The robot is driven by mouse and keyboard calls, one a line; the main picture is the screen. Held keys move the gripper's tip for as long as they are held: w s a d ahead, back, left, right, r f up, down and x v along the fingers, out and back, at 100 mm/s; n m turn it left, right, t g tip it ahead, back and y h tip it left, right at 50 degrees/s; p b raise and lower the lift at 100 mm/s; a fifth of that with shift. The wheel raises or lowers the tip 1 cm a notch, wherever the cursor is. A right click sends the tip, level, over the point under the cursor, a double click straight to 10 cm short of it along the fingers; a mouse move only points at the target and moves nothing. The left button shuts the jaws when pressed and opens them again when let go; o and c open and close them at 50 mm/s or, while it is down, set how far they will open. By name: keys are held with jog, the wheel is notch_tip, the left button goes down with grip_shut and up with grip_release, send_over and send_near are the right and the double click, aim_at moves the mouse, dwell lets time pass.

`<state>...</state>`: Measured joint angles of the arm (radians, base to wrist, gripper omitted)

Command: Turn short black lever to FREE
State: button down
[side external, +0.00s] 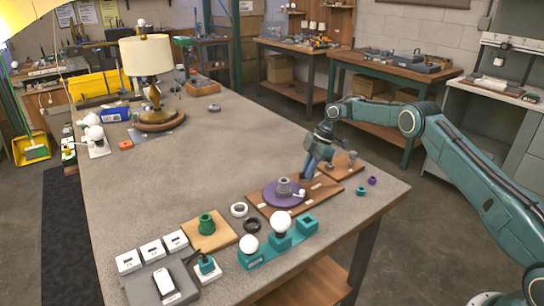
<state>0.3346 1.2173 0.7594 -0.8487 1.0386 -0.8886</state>
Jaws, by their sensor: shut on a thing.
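My gripper (306,176) points down over the brown board (327,191) near the table's right edge, just right of the round purple plate. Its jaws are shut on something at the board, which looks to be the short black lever. The lever itself is hidden by the fingers or too small to make out, and so is its setting. The purple plate (268,197) lies on the same board, with a grey socket (284,187) upright on it and a small white knob (301,193) at its right side. Small white labels show on the board, but FREE cannot be read.
A smaller brown board (348,170) lies just right of my gripper. Teal bulb holders (262,258) stand at the front, near white and black rings (251,225). Small teal and purple pieces (361,191) lie near the right edge. The table's middle (200,160) is clear.

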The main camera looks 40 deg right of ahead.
dwell(0.3)
jog(key=c, duration=1.4)
grip_release()
jog(key=shift+c, duration=0.2)
jog(key=shift+m+t, duration=0.3)
jog(key=shift+m, duration=0.4)
